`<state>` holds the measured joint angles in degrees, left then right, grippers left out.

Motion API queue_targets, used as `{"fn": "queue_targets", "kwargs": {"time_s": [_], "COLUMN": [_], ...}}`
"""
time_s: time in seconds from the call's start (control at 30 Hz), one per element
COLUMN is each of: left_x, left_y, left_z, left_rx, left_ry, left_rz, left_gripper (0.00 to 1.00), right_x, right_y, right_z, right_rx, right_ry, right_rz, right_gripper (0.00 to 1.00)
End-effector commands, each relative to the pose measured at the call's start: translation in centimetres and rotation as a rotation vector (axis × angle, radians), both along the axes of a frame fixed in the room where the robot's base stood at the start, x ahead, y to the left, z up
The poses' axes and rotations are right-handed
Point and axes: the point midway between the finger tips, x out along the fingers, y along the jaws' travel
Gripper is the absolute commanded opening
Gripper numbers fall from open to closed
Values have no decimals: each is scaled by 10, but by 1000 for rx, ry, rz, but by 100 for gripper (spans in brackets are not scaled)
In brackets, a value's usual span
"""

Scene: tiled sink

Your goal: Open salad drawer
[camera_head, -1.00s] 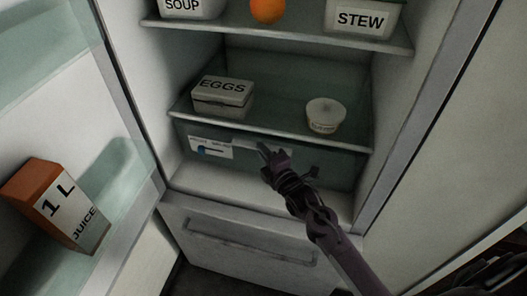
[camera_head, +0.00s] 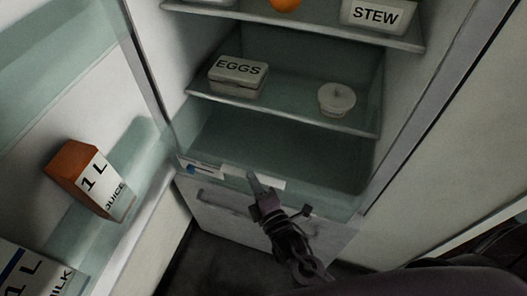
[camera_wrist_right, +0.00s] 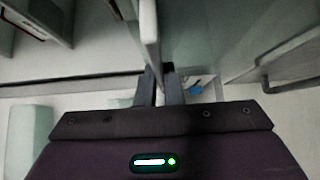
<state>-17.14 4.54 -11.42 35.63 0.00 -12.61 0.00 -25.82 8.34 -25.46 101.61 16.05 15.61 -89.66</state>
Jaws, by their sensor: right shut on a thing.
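The salad drawer (camera_head: 325,200) is a greenish see-through bin under the lowest shelf. It is pulled out, its front edge well forward of the shelf, and its inside looks empty. My right gripper (camera_head: 254,180) is at the middle of the drawer's front edge, by a pale strip. In the right wrist view the gripper's fingers (camera_wrist_right: 160,84) are shut on the drawer's front panel (camera_wrist_right: 149,35), which stands between them. The exact grip is partly hidden by the hand. My left gripper is not in view.
An eggs box (camera_head: 237,78) and a small round tub (camera_head: 337,99) stand on the shelf (camera_head: 285,117) above. A juice carton (camera_head: 92,180) and a milk carton (camera_head: 30,272) stand in the open door at left. A closed lower compartment (camera_head: 225,205) is below the drawer.

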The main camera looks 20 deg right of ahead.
Motion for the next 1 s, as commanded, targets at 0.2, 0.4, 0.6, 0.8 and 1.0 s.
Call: {"fn": "queue_targets", "kwargs": {"time_s": [0.2,0.4,0.6,0.8,1.0], "left_x": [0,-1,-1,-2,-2], "left_y": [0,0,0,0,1], "left_z": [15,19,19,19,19], "left_rx": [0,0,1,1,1], "left_ry": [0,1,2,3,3], "left_rz": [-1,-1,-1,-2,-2], "left_gripper": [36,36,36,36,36], "right_x": [-36,-51,-54,-53,-53], "right_y": [24,34,36,36,36], "right_z": [1,0,-1,-1,-1], "right_rx": [-1,-1,-2,-2,-1], "right_ry": [4,1,1,1,0], "right_rz": [1,1,1,1,1], "right_gripper": [0,0,0,0,29]}}
